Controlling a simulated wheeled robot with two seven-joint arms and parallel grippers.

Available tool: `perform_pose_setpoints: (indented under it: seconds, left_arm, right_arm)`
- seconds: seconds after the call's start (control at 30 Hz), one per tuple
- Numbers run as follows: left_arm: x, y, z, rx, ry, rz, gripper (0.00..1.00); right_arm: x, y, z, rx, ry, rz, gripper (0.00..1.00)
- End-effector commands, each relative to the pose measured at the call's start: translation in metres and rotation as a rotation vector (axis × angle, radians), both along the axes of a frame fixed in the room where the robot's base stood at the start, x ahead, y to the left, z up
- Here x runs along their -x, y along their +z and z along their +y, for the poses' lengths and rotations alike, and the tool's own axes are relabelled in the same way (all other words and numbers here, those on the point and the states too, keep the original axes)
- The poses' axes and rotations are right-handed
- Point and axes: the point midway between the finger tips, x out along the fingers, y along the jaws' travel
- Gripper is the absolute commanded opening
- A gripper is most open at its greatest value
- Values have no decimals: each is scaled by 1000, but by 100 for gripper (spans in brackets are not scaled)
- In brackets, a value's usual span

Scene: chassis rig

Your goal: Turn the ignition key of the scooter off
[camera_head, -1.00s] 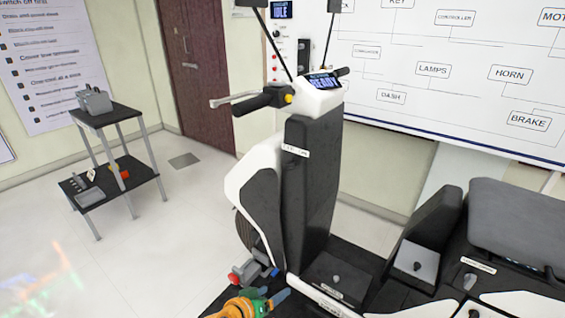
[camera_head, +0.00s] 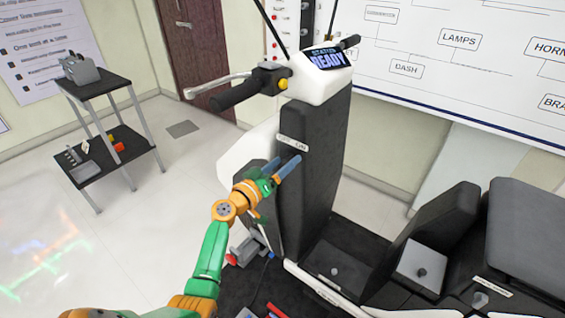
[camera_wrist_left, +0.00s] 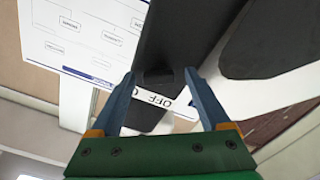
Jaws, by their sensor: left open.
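The scooter (camera_head: 318,130) stands in front of me with a dark front column. Its dash display (camera_head: 328,58) reads "READY". A white label strip (camera_head: 292,143) crosses the column's upper part; in the left wrist view the label (camera_wrist_left: 165,100) reads "OFF" and shows upside down. A small dark block (camera_wrist_left: 157,76) lies beside the label there; I cannot tell whether it is the ignition key. My left gripper (camera_head: 288,158) is open, its blue fingertips just below the label; in the wrist view the gripper (camera_wrist_left: 159,73) has its fingers either side of block and label. My right gripper is not in view.
The handlebar (camera_head: 240,92) and brake lever stick out left above my left arm. A grey box with a red part (camera_head: 243,250) sits low beside the column. A two-tier side table (camera_head: 95,85) stands at the left.

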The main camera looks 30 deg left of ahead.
Motion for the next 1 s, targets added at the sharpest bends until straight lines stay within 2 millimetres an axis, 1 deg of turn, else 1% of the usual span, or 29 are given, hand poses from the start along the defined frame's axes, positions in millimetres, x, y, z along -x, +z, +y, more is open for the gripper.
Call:
perform_pose_setpoints:
  seconds: [0.13, 0.17, 0.2, 0.27, 0.3, 0.37, 0.4, 0.43, 0.63, 0.77, 1.0]
  left_arm:
    - [0, 0, 0, 0, 0, 0, 80]
    - [0, 0, 0, 0, 0, 0, 72]
    - [0, 0, 0, 0, -1, 1, 61]
    - [0, 0, 0, 0, 0, 1, 45]
    - [0, 0, 0, 0, -1, 1, 34]
    - [0, 0, 0, 0, -1, 1, 18]
    - [0, 0, 0, 0, -1, 1, 7]
    - [0, 0, 0, 0, -1, 1, 0]
    - [0, -1, 0, 11, 0, 2, 0]
    - [0, -1, 0, 49, 1, 7, 0]
    - [0, -1, 0, 208, 1, 30, 0]
  right_arm:
    - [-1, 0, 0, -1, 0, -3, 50]
    - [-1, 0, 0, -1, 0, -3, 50]
    - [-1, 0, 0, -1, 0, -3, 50]
    - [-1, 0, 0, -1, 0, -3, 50]
    - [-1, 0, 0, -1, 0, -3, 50]
    - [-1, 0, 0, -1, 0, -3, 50]
    - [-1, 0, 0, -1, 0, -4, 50]
    - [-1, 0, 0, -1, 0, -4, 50]
    - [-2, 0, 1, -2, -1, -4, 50]
    - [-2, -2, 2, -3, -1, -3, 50]
    - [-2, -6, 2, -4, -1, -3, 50]
